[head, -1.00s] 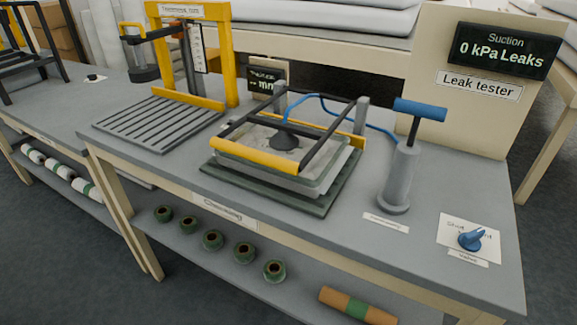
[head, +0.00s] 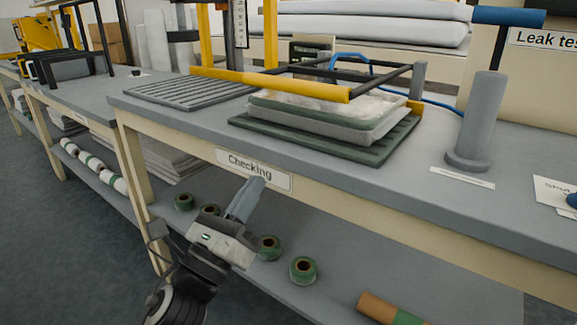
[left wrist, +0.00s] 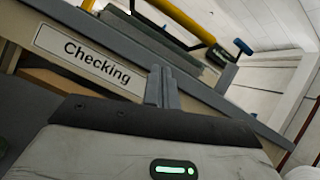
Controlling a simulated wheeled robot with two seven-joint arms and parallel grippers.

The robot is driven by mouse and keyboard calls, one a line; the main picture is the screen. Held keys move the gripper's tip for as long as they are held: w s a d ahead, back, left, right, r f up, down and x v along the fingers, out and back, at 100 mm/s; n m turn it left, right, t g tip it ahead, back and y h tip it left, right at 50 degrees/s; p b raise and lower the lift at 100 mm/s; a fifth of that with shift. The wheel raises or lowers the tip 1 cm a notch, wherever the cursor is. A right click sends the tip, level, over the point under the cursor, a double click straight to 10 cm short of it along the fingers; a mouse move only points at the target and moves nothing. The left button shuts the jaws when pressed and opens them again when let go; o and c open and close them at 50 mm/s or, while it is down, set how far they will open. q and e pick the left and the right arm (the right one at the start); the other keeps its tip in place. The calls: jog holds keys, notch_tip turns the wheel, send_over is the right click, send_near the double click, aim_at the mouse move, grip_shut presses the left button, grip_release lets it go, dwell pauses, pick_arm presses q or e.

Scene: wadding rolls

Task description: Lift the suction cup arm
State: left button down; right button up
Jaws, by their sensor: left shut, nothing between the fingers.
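The suction cup arm is a black frame with a yellow front bar (head: 300,86). It lies low over a wadding piece (head: 330,118) on a dark green tray (head: 290,140). Its black side bar (head: 392,78) runs back toward grey posts. The suction cup itself is hidden from this angle. The yellow bar also shows at the top of the left wrist view (left wrist: 180,18). My left gripper (head: 258,183) is shut and empty, below and in front of the table edge by the "Checking" label (head: 252,168). It touches nothing that I can see. My right gripper is out of view.
A grey hand pump (head: 476,125) with a blue handle stands right of the tray. A slatted grey plate (head: 185,92) and yellow gauge frame are at left. Green rolls (head: 303,270) lie on the shelf below, close to my left gripper. The table's front edge (head: 400,190) lies between gripper and tray.

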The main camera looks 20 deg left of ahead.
aim_at(284, 152)
pick_arm(q)
jog(key=m, duration=0.1)
jog(key=m+h, duration=0.1)
jog(key=m, duration=0.3)
jog(key=shift+d+r+h+b, duration=0.25)
jog(key=shift+r+h+b, duration=0.05)
jog(key=shift+h, duration=0.1)
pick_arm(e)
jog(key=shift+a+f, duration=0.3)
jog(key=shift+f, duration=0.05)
